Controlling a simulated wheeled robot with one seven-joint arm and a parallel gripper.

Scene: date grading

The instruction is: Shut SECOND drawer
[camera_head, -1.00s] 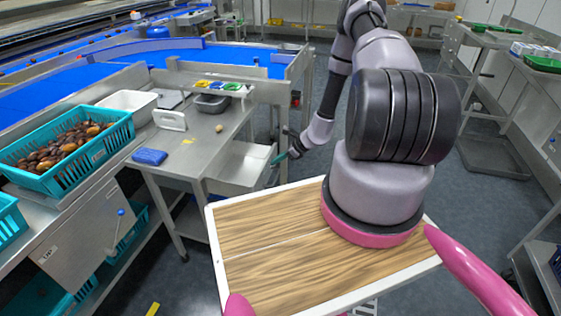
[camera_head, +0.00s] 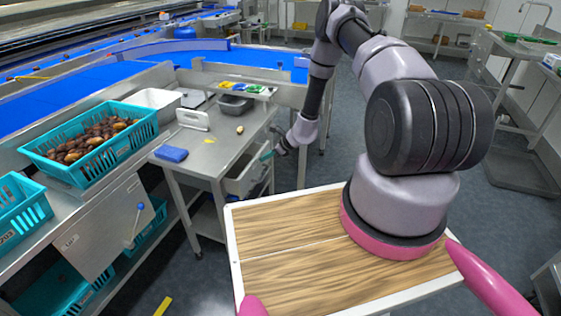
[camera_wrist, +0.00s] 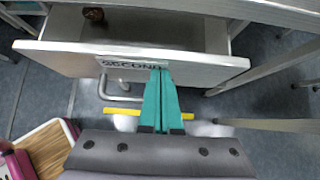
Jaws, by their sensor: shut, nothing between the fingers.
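The drawer labelled SECOND (camera_wrist: 200,63) is partly open in the wrist view, with its pale front panel facing me. A small dark brown item (camera_wrist: 93,14) lies inside it. In the head view the drawer (camera_head: 240,183) sticks out from under the steel table's right end. My gripper (camera_wrist: 160,72) has its two teal fingers together with nothing between them. The fingertips overlap the right end of the label; they are at or very close to the panel, and contact is hard to tell. In the head view my gripper (camera_head: 268,155) is small at the drawer's front.
The steel table (camera_head: 215,145) carries a blue cloth (camera_head: 171,154) and a grey tub (camera_head: 235,105). A teal crate of dates (camera_head: 92,150) stands at the left. Floor shows right of the table.

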